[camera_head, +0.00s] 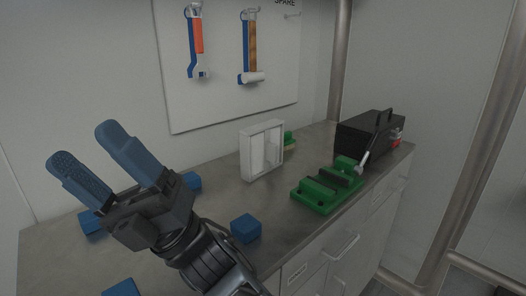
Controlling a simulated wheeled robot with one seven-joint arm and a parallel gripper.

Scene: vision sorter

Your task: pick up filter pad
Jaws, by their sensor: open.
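A white, upright rectangular frame with pale inner panels (246,157) stands on the grey metal counter (210,215), near the wall. It looks the most like the filter pad, but I cannot tell for certain. My gripper (86,145) is at the left, raised above the counter. Its two blue fingers are spread wide and nothing is between them. The white frame is well to the right of the gripper, apart from it.
Blue blocks (246,228) lie around my arm. A green vise (318,194) with a metal handle and a black toolbox (365,140) stand at the right. A green item (289,138) is partly hidden behind the frame. A wrench (196,45) and hammer (252,50) hang above.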

